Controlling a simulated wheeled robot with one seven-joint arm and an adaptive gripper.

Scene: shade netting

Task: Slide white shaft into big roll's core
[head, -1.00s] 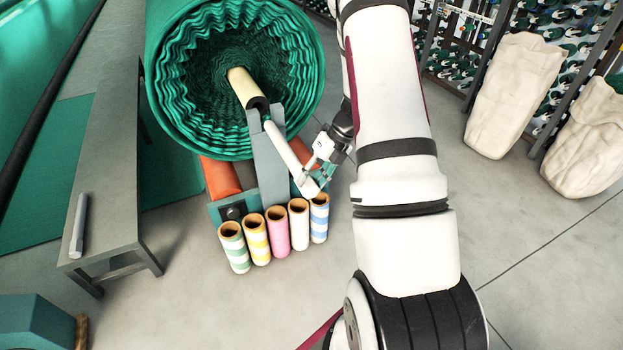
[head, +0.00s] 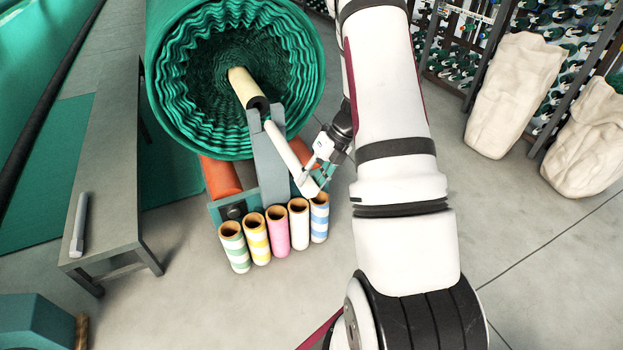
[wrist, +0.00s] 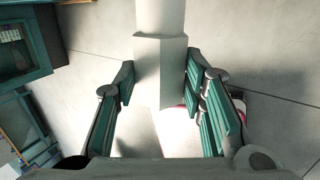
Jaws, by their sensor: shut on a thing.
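The white shaft (head: 285,147) slants beside the grey upright post, its far end just short of the core's mouth and apart from it. The big roll (head: 300,50) is green netting with ruffled layers. Its cream core (head: 243,84) sticks out of the middle, its dark mouth facing the shaft. My gripper (head: 319,181) is shut on the near end of the shaft. In the wrist view the shaft (wrist: 160,18) runs up between teal-padded fingers (wrist: 160,75), with a square block at its near end. Whether the shaft touches the post is unclear.
The grey post (head: 269,165) stands before the roll. Several coloured tubes (head: 277,235) stand in a row below it, under the shaft's near end. A grey bench (head: 108,170) is at left. Cream sacks (head: 515,95) and racks stand at right. The floor between is open.

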